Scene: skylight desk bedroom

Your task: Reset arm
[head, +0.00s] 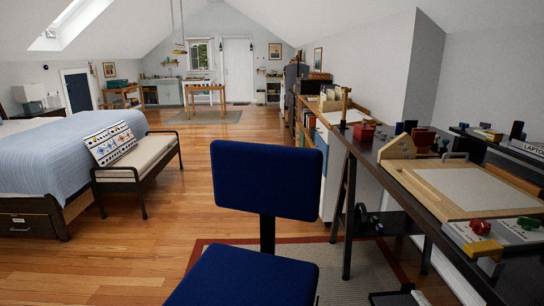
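Neither of my grippers shows in the head view, and I cannot make out my arms. The task names no other object. A blue chair (266,180) stands upright close in front of me, with its seat cut off by the bottom edge. A dark desk (370,158) runs along the right side, bearing a pale wooden board (432,180) with a light panel.
Red and yellow items (480,236) lie at the desk's near right. A bed (70,150) and a cushioned bench (140,165) stand on the left. Wooden floor (185,215) between bench and chair is clear. A red-bordered rug (345,260) lies under the chair and desk.

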